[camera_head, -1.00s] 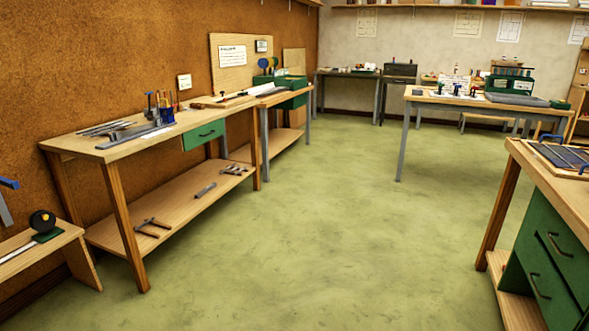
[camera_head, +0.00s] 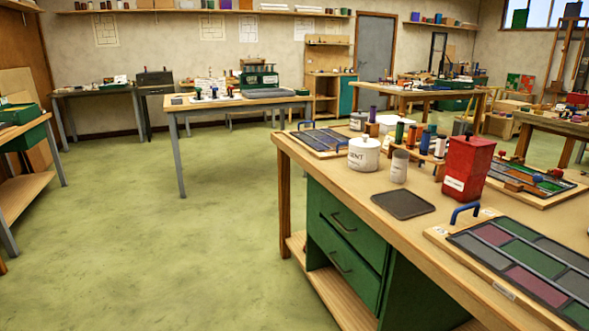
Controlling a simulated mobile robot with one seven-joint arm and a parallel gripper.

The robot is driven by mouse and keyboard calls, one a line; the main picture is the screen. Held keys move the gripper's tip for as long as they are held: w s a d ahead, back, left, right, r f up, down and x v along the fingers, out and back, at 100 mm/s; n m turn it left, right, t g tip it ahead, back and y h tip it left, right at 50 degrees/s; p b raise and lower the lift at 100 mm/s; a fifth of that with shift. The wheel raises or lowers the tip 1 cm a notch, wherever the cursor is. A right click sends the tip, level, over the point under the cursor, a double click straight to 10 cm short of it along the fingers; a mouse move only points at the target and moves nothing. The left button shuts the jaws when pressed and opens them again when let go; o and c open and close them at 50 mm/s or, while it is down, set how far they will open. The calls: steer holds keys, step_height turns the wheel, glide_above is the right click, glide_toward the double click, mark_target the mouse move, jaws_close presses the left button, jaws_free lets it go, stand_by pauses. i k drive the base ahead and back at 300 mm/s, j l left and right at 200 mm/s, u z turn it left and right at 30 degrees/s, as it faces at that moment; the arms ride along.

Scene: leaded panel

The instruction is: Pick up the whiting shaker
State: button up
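A small pale grey-white cylinder with a label (camera_head: 399,166) stands upright on the wooden bench at the right; it may be the whiting shaker, but I cannot read its label. Just left of it is a white lidded pot (camera_head: 364,155) with dark lettering that seems to read as cement. A dark grey flat tray (camera_head: 403,204) lies in front of the cylinder. A red canister (camera_head: 468,168) with a white label stands to its right. My gripper is not in view.
The bench (camera_head: 330,172) has green drawers (camera_head: 345,243) below. Leaded panels (camera_head: 525,262) lie on its near right part, and several small bottles (camera_head: 425,140) stand behind the cylinder. Green floor (camera_head: 180,250) is open to the left. Another table (camera_head: 240,101) stands further back.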

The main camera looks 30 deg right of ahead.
mark_target(400, 160)
steer(key=i+z, duration=0.2)
steer(key=z, duration=0.2)
steer(key=i+j+z, duration=0.1)
steer(key=z, duration=0.25)
steer(key=i+j+z, duration=0.2)
steer(key=z, duration=0.2)
steer(key=i, duration=0.05)
